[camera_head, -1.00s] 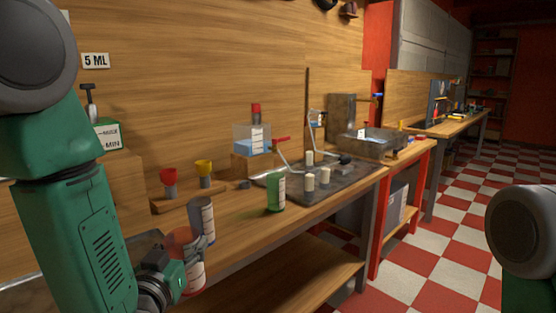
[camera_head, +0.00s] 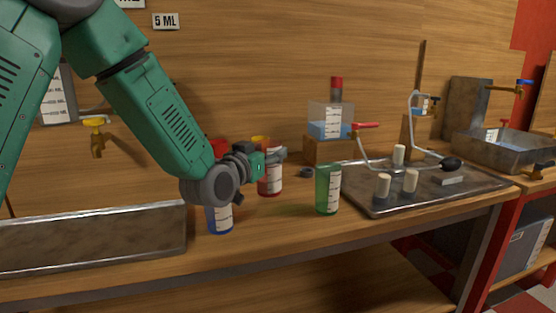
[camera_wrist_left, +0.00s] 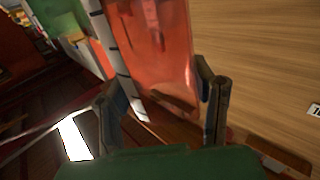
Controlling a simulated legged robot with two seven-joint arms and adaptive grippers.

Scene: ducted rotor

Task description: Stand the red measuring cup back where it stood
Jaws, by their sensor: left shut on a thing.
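The red measuring cup (camera_head: 271,184) is upright in the head view, between the blue cup and the green cup. My left gripper (camera_head: 277,157) is shut on it near its upper part. I cannot tell whether its base touches the bench. In the left wrist view the red cup (camera_wrist_left: 160,50) fills the space between the two fingers of the left gripper (camera_wrist_left: 162,95). My right gripper is out of view.
A blue cup (camera_head: 219,218) stands below my wrist and a green cup (camera_head: 327,190) stands to the right on the wooden bench (camera_head: 290,225). A metal tray (camera_head: 385,207) with white pegs lies farther right. A metal trough (camera_head: 90,240) is at left.

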